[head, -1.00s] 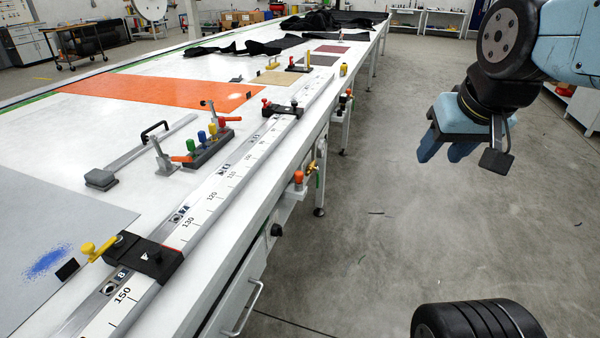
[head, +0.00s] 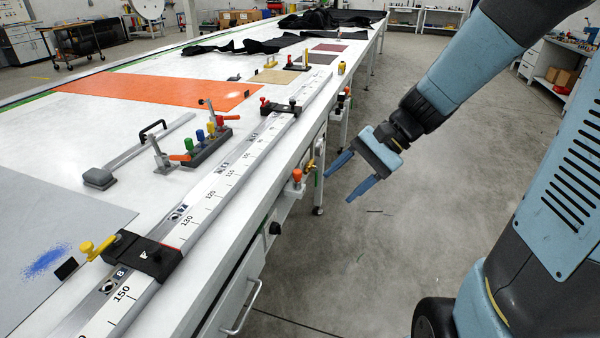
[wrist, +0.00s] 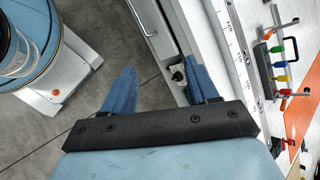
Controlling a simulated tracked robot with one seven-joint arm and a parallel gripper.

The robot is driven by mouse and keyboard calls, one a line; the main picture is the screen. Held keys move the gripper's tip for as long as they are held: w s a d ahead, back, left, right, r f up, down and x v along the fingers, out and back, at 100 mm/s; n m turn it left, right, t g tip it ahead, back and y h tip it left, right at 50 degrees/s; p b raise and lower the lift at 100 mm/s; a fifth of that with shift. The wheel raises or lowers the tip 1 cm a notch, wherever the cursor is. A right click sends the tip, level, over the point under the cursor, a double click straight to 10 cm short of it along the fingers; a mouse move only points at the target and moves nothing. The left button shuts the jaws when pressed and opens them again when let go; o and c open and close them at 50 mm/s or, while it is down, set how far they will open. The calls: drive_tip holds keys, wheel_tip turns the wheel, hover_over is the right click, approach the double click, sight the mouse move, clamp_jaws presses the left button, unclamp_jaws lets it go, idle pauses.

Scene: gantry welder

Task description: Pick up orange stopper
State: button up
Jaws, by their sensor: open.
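An orange-capped stopper (head: 297,176) stands on a small white bracket (head: 291,187) on the long table's right side, below the tabletop edge. My gripper (head: 338,186) is open and empty, to the right of it in the head view. Its blue fingers point left toward the table side. In the wrist view my gripper (wrist: 162,88) shows two spread fingers with nothing between them. A pale fitting (wrist: 178,72) on the table side lies near the right finger. I cannot make out the orange cap there.
The long table (head: 215,210) carries a ruler rail (head: 200,208) with a black clamp (head: 143,256). A rack (head: 208,148) of coloured pegs and an orange sheet (head: 150,92) lie on top. The concrete floor (head: 390,260) right of the table is open.

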drive_tip(key=w+a+f+m+y, duration=0.3)
drive_tip(key=w+f+m+y, duration=0.1)
drive_tip(key=w, duration=0.2)
drive_tip(key=m+t+y, duration=0.2)
drive_tip(key=m+t, duration=1)
drive_tip(key=m, duration=0.3)
approach(297, 171)
drive_tip(key=w+a, duration=0.1)
drive_tip(key=a, duration=0.1)
drive_tip(key=w+a+f, duration=0.1)
drive_tip(key=shift+w+a+f, duration=0.1)
drive_tip(key=shift+a, duration=0.3)
drive_tip(key=shift+x, duration=2.75)
drive_tip(key=shift+w+d, duration=0.1)
drive_tip(key=shift+w, duration=0.1)
drive_tip(key=c, duration=1)
